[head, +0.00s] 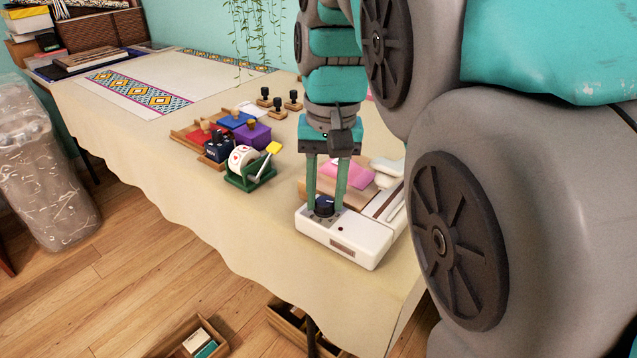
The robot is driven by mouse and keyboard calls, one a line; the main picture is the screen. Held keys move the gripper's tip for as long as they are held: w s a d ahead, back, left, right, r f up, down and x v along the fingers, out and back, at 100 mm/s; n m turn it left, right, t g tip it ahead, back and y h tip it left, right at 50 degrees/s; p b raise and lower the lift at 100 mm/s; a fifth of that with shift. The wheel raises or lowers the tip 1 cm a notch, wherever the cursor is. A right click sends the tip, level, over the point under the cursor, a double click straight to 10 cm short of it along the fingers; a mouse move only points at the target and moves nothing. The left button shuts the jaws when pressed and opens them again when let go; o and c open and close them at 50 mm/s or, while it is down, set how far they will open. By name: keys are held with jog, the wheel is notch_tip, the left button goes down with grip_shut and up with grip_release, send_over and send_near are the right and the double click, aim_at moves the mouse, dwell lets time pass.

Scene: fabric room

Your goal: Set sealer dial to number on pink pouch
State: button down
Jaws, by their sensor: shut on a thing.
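The sealer (348,238) is a white box-shaped machine at the table's front right, with a long arm running back on its right side. Its dark dial (324,207) stands on the top near the left end. My gripper (325,203) points down with its two green fingers around the dial, shut on it. The dial's setting and any markings are too small to read. A pink pouch (352,175) lies on a wooden board behind the sealer, partly hidden by my gripper's finger. No number on it can be made out.
A patterned cloth (140,90) covers the far left. Wooden crates (190,338) sit on the floor.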

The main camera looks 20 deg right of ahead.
aim_at(328, 202)
jog(key=shift+m, duration=1.1)
jog(key=c, duration=0.5)
grip_release()
jog(key=shift+c, duration=0.2)
jog(key=shift+s+d+r, duration=0.1)
jog(key=shift+d+r, duration=0.05)
jog(key=shift+r, duration=3.75)
